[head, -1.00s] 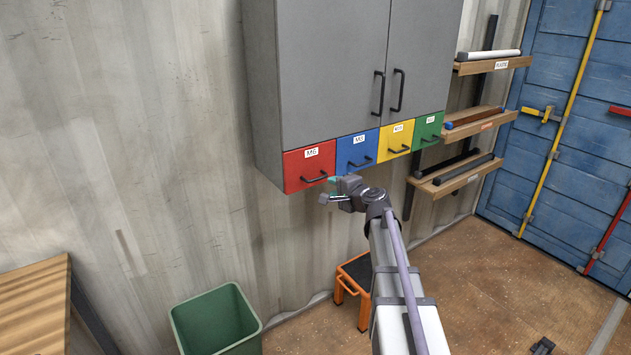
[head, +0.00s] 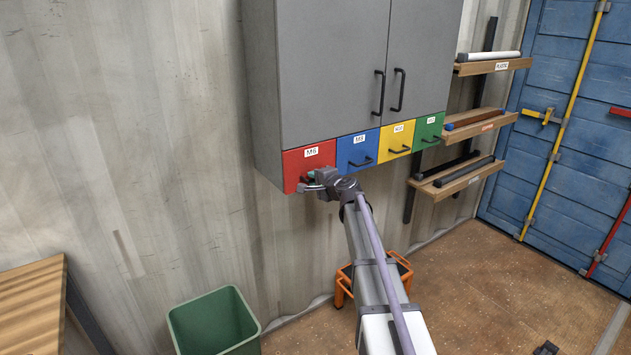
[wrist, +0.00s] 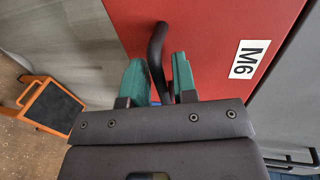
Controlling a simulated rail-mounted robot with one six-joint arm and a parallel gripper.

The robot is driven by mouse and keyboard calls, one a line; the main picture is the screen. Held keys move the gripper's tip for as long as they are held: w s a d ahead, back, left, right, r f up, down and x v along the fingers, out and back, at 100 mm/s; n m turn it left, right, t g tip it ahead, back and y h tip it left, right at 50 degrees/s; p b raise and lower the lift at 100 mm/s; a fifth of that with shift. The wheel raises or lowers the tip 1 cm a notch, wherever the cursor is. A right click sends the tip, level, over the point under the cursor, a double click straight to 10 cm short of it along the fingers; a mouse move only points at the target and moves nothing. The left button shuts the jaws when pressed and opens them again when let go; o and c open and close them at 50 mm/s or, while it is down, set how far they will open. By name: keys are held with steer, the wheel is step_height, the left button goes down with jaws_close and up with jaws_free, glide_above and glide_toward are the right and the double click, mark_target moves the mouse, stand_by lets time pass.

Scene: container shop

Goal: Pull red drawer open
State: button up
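The red drawer (head: 295,161), labelled M6, is shut at the lower left of the grey cabinet in the head view. In the wrist view its red front (wrist: 215,35) fills the upper middle. Its dark bar handle (wrist: 156,45) reaches down between the two teal fingers of my gripper (wrist: 160,80). The fingers are apart, with a gap beside the handle, so they look open around it. In the head view my gripper (head: 309,181) is at the drawer's lower front and hides most of the handle.
Blue (head: 352,148), yellow (head: 394,134) and green (head: 430,124) drawers sit to the right, all shut. The grey cabinet (head: 325,70) rises above. A green bin (head: 215,325) and an orange step stool (head: 343,283) stand on the floor below.

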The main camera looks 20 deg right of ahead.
jaws_close()
